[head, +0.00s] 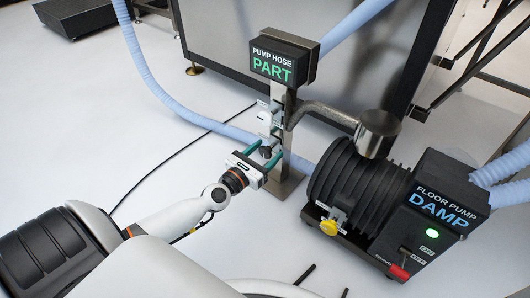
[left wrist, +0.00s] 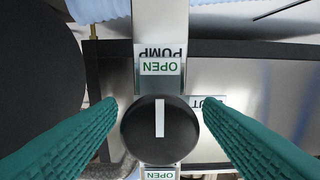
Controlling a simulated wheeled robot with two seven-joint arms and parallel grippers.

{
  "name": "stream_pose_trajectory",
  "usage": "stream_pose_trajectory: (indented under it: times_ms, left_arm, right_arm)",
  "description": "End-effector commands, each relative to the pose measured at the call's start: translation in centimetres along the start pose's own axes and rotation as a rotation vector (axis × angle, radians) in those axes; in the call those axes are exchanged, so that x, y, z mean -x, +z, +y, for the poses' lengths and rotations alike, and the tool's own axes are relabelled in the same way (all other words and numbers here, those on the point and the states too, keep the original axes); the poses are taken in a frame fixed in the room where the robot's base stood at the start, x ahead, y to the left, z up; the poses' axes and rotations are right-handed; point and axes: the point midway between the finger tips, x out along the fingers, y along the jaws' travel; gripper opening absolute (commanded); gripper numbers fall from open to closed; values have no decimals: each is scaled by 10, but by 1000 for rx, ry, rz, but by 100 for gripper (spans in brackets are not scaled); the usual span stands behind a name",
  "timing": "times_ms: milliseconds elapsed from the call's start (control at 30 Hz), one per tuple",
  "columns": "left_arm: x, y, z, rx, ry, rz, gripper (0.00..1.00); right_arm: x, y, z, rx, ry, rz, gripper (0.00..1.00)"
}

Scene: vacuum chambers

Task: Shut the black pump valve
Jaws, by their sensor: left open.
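The black pump valve is a round black knob (left wrist: 160,130) with a white bar, on a metal post (head: 286,160) under a sign (head: 283,58) reading PUMP HOSE PART. In the left wrist view the bar lines up with the green OPEN labels (left wrist: 160,67) above and below the knob. A label ending in UT (left wrist: 211,103) is at its right, partly hidden by a finger. My left gripper (head: 264,158) is open, its teal fingers on either side of the knob with visible gaps. In the head view the fingers mostly hide the knob. My right gripper is not seen.
A black floor pump (head: 372,195) labelled DAMP, with a green light and a red-handled switch (head: 399,271), stands right of the post. A metal pipe (head: 325,112) joins post and pump. A blue hose (head: 160,92) runs behind. The floor at left is mostly clear.

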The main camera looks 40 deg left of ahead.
Motion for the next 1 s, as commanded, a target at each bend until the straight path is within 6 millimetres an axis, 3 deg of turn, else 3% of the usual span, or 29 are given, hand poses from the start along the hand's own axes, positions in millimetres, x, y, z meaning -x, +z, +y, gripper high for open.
stream_pose_trajectory:
  times_ms: [200, 500, 767, 1000]
  left_arm:
    - [0, 0, 0, 0, 0, 0, 61]
    - [0, 0, 0, 0, 0, 0, 16]
    - [0, 0, 0, -33, -1, 0, 16]
    - [0, -1, 0, -161, -2, 0, 16]
  right_arm:
    - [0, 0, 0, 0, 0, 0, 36]
    - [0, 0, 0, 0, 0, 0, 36]
    - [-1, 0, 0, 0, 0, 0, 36]
    - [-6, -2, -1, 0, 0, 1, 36]
